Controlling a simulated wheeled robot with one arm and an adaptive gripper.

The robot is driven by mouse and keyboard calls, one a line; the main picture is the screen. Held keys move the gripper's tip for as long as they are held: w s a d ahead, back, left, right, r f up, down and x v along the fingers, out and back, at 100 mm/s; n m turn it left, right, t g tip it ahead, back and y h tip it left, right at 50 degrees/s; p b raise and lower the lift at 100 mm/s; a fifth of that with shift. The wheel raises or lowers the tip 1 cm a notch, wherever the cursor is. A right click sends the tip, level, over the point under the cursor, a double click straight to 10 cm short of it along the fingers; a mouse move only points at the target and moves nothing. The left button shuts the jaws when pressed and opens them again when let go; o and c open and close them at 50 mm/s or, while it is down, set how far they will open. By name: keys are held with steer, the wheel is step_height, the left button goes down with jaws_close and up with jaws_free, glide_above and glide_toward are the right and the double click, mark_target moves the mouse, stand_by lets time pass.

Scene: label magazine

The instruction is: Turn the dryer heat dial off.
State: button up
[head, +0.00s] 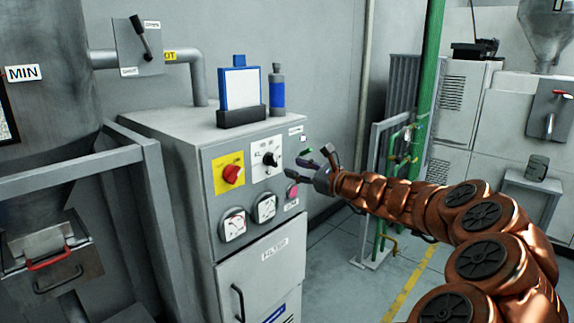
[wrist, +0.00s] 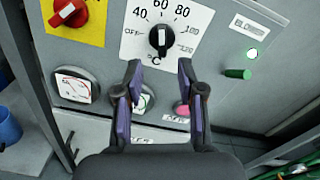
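The dryer heat dial (wrist: 158,40) is a black knob on a white plate marked OFF, 40, 60, 80, 100, 120 and °C. Its white mark points roughly up, near 60, away from OFF at the left. In the head view the dial (head: 270,159) sits on the upper front of the grey dryer cabinet (head: 205,180). My gripper (wrist: 159,72) is open and empty. Its two fingertips are just below the dial in the wrist view, one towards each side, and do not visibly touch it. In the head view my gripper (head: 298,172) is right of the dial, before the panel.
A red rotary switch (wrist: 70,12) on a yellow plate is left of the dial. Gauges (head: 233,226) and a pink button (head: 293,191) lie below. A green button (wrist: 237,73) and lit green lamp (wrist: 252,54) are at right.

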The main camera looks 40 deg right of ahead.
mark_target(275, 161)
steer(key=shift+p+x, duration=0.5)
steer(key=shift+x, duration=3.35)
steer(key=shift+d, duration=0.1)
